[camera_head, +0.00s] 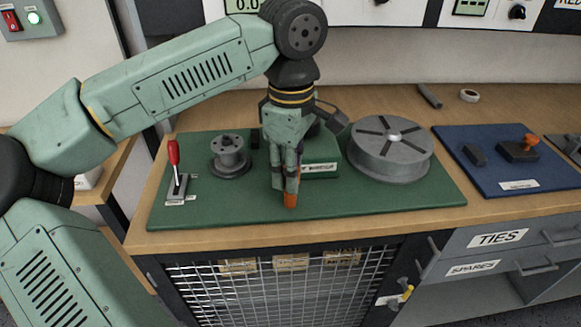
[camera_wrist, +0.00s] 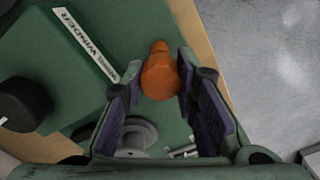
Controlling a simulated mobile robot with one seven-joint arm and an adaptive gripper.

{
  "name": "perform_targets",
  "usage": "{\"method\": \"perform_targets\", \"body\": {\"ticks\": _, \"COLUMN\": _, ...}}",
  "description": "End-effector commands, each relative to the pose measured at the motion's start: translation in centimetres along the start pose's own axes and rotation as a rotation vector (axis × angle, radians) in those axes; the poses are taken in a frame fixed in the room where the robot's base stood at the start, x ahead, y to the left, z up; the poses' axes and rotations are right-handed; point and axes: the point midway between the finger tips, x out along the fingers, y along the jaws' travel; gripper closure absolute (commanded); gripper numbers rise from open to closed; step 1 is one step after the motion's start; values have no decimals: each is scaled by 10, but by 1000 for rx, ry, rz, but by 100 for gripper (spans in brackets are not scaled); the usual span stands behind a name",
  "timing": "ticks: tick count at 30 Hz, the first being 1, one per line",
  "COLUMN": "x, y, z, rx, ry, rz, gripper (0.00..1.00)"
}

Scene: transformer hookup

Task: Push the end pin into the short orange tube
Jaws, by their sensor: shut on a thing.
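My gripper (camera_head: 285,178) points down over the front middle of the green board, in front of the winder box. It is shut on an orange piece (camera_head: 290,201), which sticks out below the fingertips close to the board. In the wrist view the orange piece (camera_wrist: 158,78) sits between the two dark finger pads, with a wide body and a narrower end. I cannot tell whether it is the short orange tube or the end pin, or whether it touches the board. No second tube or pin can be made out clearly.
The green board (camera_head: 230,213) bears a red-handled lever (camera_head: 175,170), a grey spool (camera_head: 230,155), the winder box (camera_head: 320,170) and a large grey disc (camera_head: 390,150). A blue mat (camera_head: 475,168) at right holds a dark block with an orange knob (camera_head: 530,140). The board's front strip is clear.

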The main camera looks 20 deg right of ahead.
Motion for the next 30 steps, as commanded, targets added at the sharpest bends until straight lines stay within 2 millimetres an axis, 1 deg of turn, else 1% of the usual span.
{"method": "perform_targets", "body": {"ticks": 23, "x": 18, "y": 0, "z": 0, "rx": 0, "ry": 0, "rz": 0, "gripper": 100}}
{"method": "perform_targets", "body": {"ticks": 26, "x": 17, "y": 0, "z": 0, "rx": 0, "ry": 0, "rz": 0, "gripper": 100}}
{"method": "perform_targets", "body": {"ticks": 27, "x": 17, "y": 0, "z": 0, "rx": 0, "ry": 0, "rz": 0, "gripper": 72}}
{"method": "perform_targets", "body": {"ticks": 30, "x": 17, "y": 0, "z": 0, "rx": 0, "ry": 0, "rz": 0, "gripper": 66}}
